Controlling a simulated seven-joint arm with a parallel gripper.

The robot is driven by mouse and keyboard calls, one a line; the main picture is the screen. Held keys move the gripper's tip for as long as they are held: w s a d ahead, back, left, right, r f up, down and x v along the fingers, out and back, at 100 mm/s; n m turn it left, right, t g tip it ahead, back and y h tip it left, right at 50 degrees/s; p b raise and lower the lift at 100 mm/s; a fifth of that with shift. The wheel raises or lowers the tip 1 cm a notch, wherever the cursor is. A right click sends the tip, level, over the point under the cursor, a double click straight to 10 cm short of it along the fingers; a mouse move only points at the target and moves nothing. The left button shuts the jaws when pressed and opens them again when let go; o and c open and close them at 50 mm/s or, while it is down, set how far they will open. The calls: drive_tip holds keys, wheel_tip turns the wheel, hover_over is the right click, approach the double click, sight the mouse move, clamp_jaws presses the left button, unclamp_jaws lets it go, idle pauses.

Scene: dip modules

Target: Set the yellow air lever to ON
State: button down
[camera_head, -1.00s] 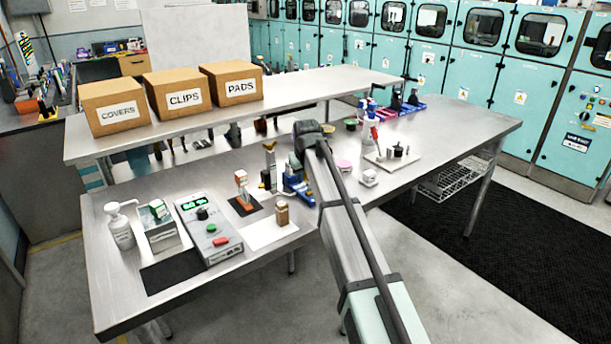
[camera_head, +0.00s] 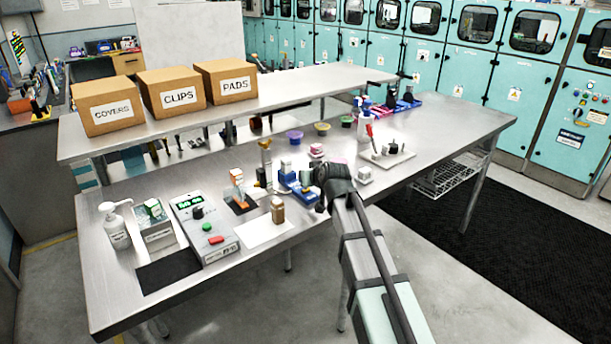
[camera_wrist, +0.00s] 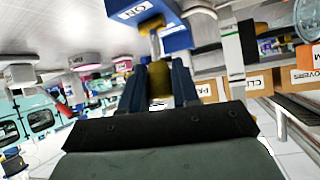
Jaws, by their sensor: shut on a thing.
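The blue air-lever module (camera_head: 298,187) stands on the bench just left of my arm's end in the head view. In the wrist view its blue body (camera_wrist: 178,38) fills the top middle, with a white ON label (camera_wrist: 135,10) upside down. A metal stem runs from the body to the yellow lever knob (camera_wrist: 160,78). My gripper (camera_wrist: 158,85) has its two dark blue fingers on either side of the knob and is shut on it. The fingers hide part of the knob. In the head view my arm hides the lever, and its exact setting cannot be told.
Coloured bowls (camera_head: 321,128) stand behind. A white plate with metal parts (camera_head: 388,155) lies right. The raised shelf (camera_head: 290,97) spans the back.

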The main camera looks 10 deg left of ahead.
drive_tip(key=shift+s+d+f+t+y, duration=0.25)
drive_tip(key=shift+s+d+t+y, duration=0.2)
drive_tip(key=shift+t+y, duration=0.35)
drive_tip(key=shift+t, duration=0.3)
drive_tip(key=c, duration=0.9)
unclamp_jaws()
drive_tip(key=shift+s, duration=0.1)
drive_tip(key=v, duration=1.3)
drive_tip(key=shift+s+d, duration=0.25)
drive_tip(key=shift+m, duration=0.4)
